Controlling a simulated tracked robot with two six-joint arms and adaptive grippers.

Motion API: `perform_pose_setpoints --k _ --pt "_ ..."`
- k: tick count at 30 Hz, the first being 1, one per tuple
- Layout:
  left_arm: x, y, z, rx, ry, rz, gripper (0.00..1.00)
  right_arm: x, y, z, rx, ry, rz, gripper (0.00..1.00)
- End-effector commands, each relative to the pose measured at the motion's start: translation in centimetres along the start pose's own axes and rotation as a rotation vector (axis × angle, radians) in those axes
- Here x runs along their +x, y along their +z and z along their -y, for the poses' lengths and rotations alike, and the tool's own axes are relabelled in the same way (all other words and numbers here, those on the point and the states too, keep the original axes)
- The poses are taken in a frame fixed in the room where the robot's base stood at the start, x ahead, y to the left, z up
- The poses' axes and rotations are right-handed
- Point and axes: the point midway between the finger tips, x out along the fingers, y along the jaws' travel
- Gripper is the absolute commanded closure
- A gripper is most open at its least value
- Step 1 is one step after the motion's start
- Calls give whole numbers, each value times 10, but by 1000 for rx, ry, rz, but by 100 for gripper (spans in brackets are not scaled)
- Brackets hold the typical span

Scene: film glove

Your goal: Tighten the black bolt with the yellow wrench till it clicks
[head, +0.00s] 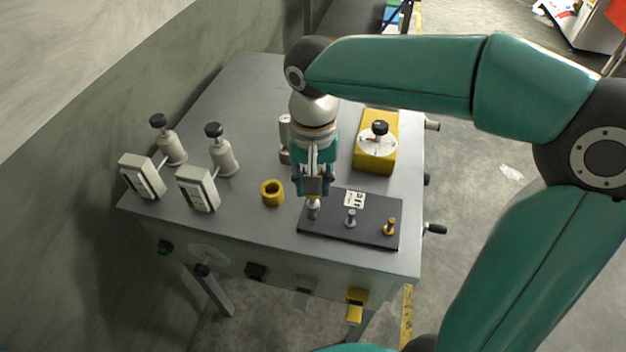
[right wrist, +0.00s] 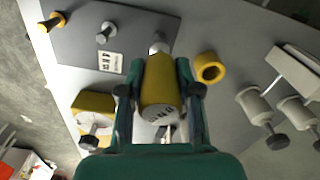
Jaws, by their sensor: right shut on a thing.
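My right gripper (head: 313,190) reaches down over the left end of a dark plate (head: 372,236). In the right wrist view its fingers (right wrist: 160,95) are shut on a yellow cylindrical tool (right wrist: 158,78), likely the yellow wrench. Its near end is grey with dark markings. The plate also bears a grey bolt (head: 350,216) and a yellow bolt (head: 390,226). I cannot clearly pick out a black bolt on the plate. My left gripper is not in view.
A yellow ring (head: 272,193) stands left of the plate. A yellow box with a dial (head: 375,155) stands behind it. Two grey gauges (head: 143,177) and two black-knobbed posts (head: 222,155) occupy the left. Handles stick out along the grey table's (head: 240,95) right edge.

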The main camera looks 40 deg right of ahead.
Motion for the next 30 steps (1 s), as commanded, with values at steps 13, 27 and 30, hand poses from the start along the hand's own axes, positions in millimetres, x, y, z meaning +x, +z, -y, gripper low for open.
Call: perform_pose_setpoints --k 13,27,30 --pt "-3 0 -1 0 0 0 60 -3 2 1 135 2 7 100" --pt "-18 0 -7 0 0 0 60 -23 0 1 135 -2 1 100" --pt "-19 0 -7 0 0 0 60 -23 0 1 134 -2 1 100"
